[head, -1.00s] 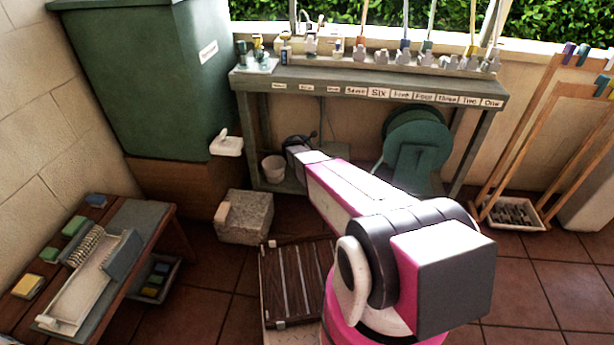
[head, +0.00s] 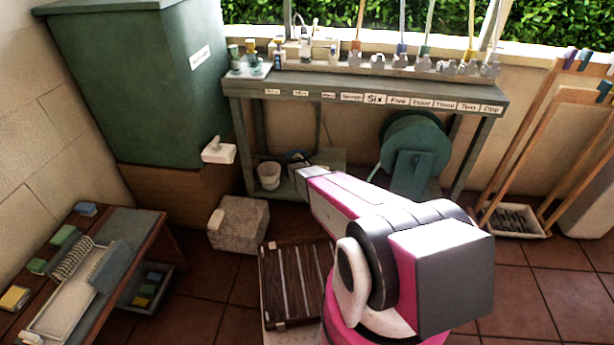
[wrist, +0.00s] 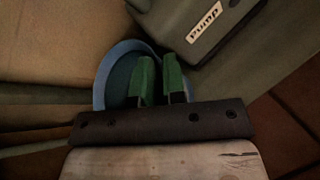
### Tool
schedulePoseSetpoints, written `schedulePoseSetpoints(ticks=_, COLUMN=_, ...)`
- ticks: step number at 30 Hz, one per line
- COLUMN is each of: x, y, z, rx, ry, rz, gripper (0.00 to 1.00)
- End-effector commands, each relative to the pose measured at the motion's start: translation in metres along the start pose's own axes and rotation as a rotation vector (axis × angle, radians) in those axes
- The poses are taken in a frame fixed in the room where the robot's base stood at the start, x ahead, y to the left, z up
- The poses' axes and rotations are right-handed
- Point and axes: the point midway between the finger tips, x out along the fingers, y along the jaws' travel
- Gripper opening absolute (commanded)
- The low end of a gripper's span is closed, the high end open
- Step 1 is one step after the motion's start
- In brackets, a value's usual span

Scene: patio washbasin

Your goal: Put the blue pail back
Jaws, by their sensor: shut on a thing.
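The blue pail (wrist: 102,82) shows in the wrist view as a round, open blue rim, partly behind my fingers. My gripper (wrist: 161,68) has two green-padded fingers close together over the pail, shut on it. The exact place of the grip is hidden. A grey-green box labelled "Pump" (wrist: 205,22) is right beside the pail, at upper right. In the head view my arm reaches toward the low shelf under the bench, and its own links mostly hide the gripper and pail.
A white pail (head: 268,176) stands at the left of the low shelf. A green hose reel (head: 413,152) is to the right. The long bench (head: 365,86) overhangs the shelf. A stone block (head: 239,224) and a slatted wooden rack (head: 296,282) are in front.

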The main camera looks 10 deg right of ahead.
Motion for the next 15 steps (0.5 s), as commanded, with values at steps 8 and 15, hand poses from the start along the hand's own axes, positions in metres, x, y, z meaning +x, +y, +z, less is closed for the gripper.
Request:
schedulePoseSetpoints(ticks=8, x=0.017, y=-0.016, z=-0.031, rx=0.001, ry=-0.002, rz=0.001, gripper=0.0)
schedulePoseSetpoints(ticks=15, x=0.021, y=-0.021, z=-0.039, rx=0.002, ry=-0.002, rz=0.001, gripper=0.0)
